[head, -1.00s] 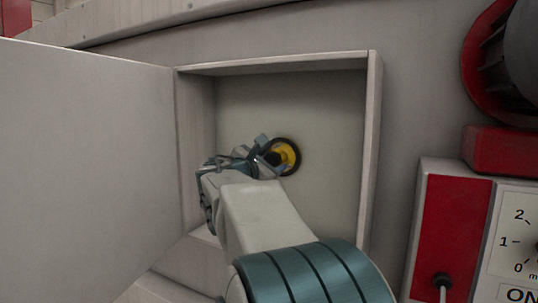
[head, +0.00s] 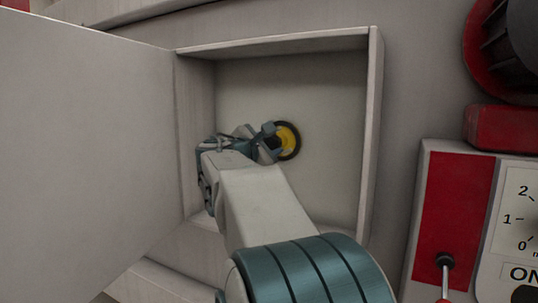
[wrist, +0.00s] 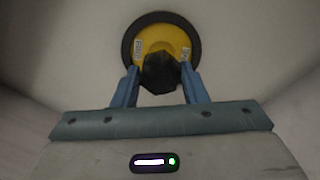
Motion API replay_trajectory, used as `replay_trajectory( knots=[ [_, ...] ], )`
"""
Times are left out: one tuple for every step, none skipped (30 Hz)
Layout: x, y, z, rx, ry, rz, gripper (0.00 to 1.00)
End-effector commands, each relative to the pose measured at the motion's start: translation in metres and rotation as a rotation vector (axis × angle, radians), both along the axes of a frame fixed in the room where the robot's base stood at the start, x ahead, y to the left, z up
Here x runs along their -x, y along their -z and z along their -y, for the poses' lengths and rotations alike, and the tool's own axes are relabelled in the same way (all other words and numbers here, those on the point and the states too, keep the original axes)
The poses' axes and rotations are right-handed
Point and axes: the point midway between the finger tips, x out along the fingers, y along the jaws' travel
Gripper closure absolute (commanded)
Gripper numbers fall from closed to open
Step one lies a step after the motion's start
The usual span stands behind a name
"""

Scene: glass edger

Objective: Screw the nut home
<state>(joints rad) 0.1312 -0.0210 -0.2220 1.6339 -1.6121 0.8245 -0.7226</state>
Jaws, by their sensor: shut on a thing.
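A black nut (wrist: 160,74) sits in front of a yellow disc (wrist: 160,40) with a black rim, on the back wall of an open box (head: 372,130). The yellow disc (head: 289,140) also shows in the head view, partly covered by my gripper (head: 273,142). In the wrist view my gripper (wrist: 159,80) has one blue finger on each side of the nut and is shut on it. The thread behind the nut is hidden, and I cannot tell how far in the nut sits.
The box's open door (head: 85,150) stands at the left. The box walls close in around my wrist. At the right are a red and white panel (head: 455,215) with a dial and a lever (head: 445,262), and a red and dark round part (head: 500,50) above. The box's right side is clear.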

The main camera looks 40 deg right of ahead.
Motion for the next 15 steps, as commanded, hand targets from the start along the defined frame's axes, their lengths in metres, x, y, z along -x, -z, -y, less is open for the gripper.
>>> replay_trajectory(
  knots=[
    [0.0001, 0.0056, 0.0001, -0.015, 0.000, 0.044, 0.88],
    [0.0002, 0.0054, 0.0002, -0.027, 0.000, 0.072, 0.88],
    [0.0002, 0.0055, 0.0002, -0.042, 0.000, 0.108, 0.88],
    [0.0002, 0.0054, 0.0002, -0.053, 0.000, 0.136, 0.88],
    [0.0001, 0.0053, 0.0002, -0.064, 0.000, 0.164, 0.88],
    [0.0001, 0.0056, 0.0002, -0.080, 0.000, 0.202, 0.88],
    [0.0002, 0.0052, 0.0002, -0.092, 0.000, 0.229, 0.88],
    [0.0000, 0.0055, 0.0002, -0.104, 0.000, 0.259, 0.88],
    [0.0000, 0.0054, 0.0003, -0.120, 0.000, 0.297, 0.88],
    [-0.0001, 0.0054, 0.0003, -0.131, 0.000, 0.325, 0.88],
    [-0.0001, 0.0058, 0.0003, -0.144, -0.001, 0.355, 0.88],
    [-0.0002, 0.0055, 0.0003, -0.160, 0.000, 0.395, 0.88],
    [-0.0002, 0.0058, 0.0003, -0.173, 0.000, 0.424, 0.88],
    [-0.0002, 0.0057, 0.0003, -0.186, 0.000, 0.455, 0.88],
    [-0.0002, 0.0057, 0.0003, -0.201, 0.000, 0.496, 0.88]
  ],
)
